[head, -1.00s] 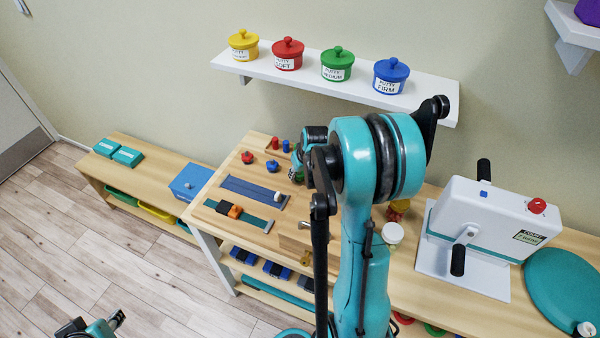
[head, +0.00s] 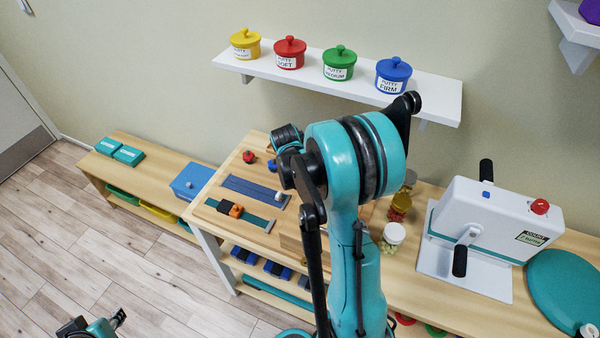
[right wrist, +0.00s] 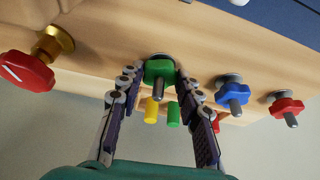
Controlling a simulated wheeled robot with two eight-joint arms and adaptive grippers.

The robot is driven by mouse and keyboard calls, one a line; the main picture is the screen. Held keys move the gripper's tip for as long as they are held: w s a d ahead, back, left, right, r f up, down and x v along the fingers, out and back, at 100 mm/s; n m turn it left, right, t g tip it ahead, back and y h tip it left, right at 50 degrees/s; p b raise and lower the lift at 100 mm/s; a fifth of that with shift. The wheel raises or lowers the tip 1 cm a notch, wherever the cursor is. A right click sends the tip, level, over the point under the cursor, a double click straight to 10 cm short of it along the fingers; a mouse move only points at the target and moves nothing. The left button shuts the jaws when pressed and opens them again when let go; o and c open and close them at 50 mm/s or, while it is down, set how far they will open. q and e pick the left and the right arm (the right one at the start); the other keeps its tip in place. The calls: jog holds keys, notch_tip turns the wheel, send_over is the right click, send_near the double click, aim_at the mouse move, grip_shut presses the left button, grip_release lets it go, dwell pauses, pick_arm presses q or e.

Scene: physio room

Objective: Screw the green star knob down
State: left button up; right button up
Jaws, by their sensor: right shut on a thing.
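The green star knob (right wrist: 158,70) sits on a threaded metal stud on the wooden board (right wrist: 110,55) in the right wrist view. My right gripper (right wrist: 159,78) has one finger on each side of the knob and is shut on it. In the head view my right arm hides this knob and the gripper's fingertips. My left gripper (head: 117,319) is at the bottom left of the head view, above the floor and away from the board; its fingers are too small to judge.
A blue star knob (right wrist: 232,93) and a red one (right wrist: 286,106) stand on one side of the green knob. A larger red knob (right wrist: 27,71) on a brass fitting is on the other. Yellow (right wrist: 152,110) and green (right wrist: 173,114) pegs are beyond. A white crank machine (head: 490,220) stands right.

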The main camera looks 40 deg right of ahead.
jog(key=shift+w+m+g+h, duration=0.15)
jog(key=shift+m+g, duration=0.1)
jog(key=shift+m, duration=0.55)
jog(key=shift+w+m+g+h, duration=0.15)
jog(key=shift+m+g, duration=0.1)
jog(key=shift+m, duration=0.55)
jog(key=shift+s, duration=0.1)
jog(key=o, duration=1.2)
jog(key=shift+c, duration=0.2)
jog(key=shift+r, duration=0.15)
jog(key=v, duration=1.1)
jog(key=shift+a+r, duration=0.2)
jog(key=shift+r, duration=0.2)
